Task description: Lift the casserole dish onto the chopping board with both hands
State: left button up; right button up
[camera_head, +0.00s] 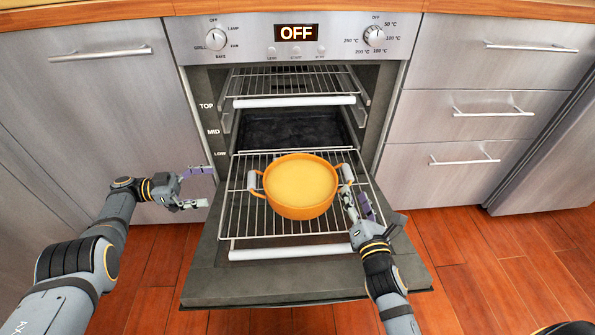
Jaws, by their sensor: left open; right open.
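The orange casserole dish (300,187) stands upright on the pulled-out low oven rack (240,214). No chopping board is in view.
The oven door (200,284) hangs open below the rack. Another rack (290,84) sits higher inside the oven. Steel cabinet (100,110) and drawer fronts (470,115) flank the oven. A wooden counter edge (90,13) runs along the top. The wooden floor (480,270) is clear at the right.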

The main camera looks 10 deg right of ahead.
aim_at(249, 180)
jog(key=shift+w, duration=0.35)
pick_arm(q)
jog(key=shift+w+d+r, duration=0.15)
jog(key=shift+d+r, duration=0.05)
jog(key=shift+d, duration=0.25)
pick_arm(e)
jog(key=shift+s+r, duration=0.1)
jog(key=shift+w+d, duration=0.1)
jog(key=shift+w, duration=0.5)
pick_arm(q)
jog(key=shift+s+d, duration=0.2)
jog(key=shift+d, duration=2.4)
jog(key=shift+s+d, duration=0.15)
jog(key=shift+d, duration=2.45)
pick_arm(e)
jog(key=shift+w+d, duration=0.15)
jog(key=shift+w, duration=2.15)
jog(key=shift+w+d, duration=0.15)
jog(key=shift+w, duration=2.15)
pick_arm(q)
jog(key=c, duration=1)
pick_arm(e)
jog(key=c, duration=1)
pick_arm(q)
jog(key=c, duration=0.6)
pick_arm(e)
grip_shut()
